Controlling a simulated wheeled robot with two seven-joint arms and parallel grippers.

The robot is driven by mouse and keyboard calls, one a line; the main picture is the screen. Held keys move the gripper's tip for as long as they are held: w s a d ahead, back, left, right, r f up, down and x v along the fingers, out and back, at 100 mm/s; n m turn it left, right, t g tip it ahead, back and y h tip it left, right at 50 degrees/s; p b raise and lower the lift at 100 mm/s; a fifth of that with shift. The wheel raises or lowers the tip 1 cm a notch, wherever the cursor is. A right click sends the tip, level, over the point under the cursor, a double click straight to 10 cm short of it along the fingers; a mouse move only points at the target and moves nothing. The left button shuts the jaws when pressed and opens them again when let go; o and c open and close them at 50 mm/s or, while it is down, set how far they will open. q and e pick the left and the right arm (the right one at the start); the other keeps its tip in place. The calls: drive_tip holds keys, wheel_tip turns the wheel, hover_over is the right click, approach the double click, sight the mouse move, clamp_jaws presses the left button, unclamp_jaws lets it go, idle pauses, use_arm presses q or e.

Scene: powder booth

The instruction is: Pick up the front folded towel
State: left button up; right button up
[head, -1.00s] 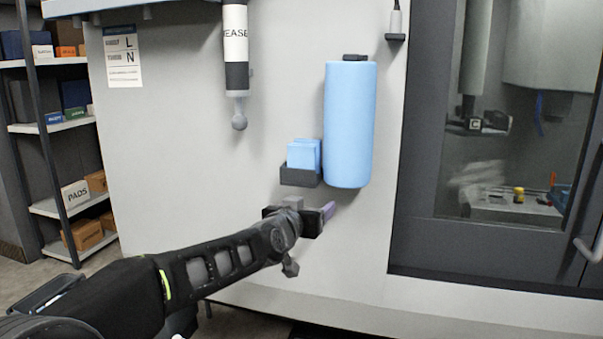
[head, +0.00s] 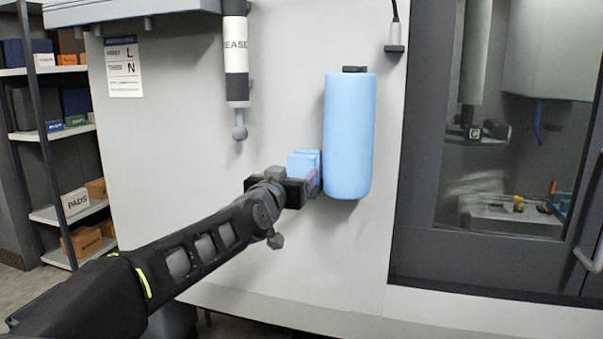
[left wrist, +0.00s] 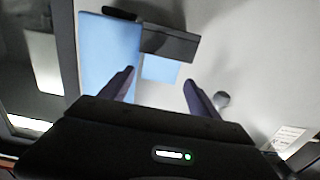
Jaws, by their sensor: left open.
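Light blue folded towels stand upright in a small dark holder on the machine's pale wall. The front folded towel (head: 300,165) shows above my gripper in the head view, with another just behind it. The head view hides most of the holder behind my gripper. In the left wrist view the holder (left wrist: 170,43) is a dark bar and the blue towel (left wrist: 160,68) sticks out of it. My left gripper (head: 308,184) is open and in front of the holder. In the left wrist view its two fingers (left wrist: 158,88) are spread on either side of the towel's line, with nothing held. My right gripper is not in view.
A large blue cylinder (head: 348,135) hangs on the wall close right of the towels. A grease tube (head: 236,60) hangs above left, with a rounded nozzle. A glass door (head: 500,130) is at the right. Shelves with boxes (head: 75,203) stand at the far left.

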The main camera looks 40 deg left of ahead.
sight(300, 166)
use_arm(q)
drive_tip(key=p+x, duration=0.1)
drive_tip(key=x, duration=0.4)
drive_tip(key=shift+w+a, duration=0.1)
drive_tip(key=shift+a, duration=0.05)
drive_tip(key=shift+c, duration=0.3)
idle(0.3)
drive_tip(key=c, duration=1)
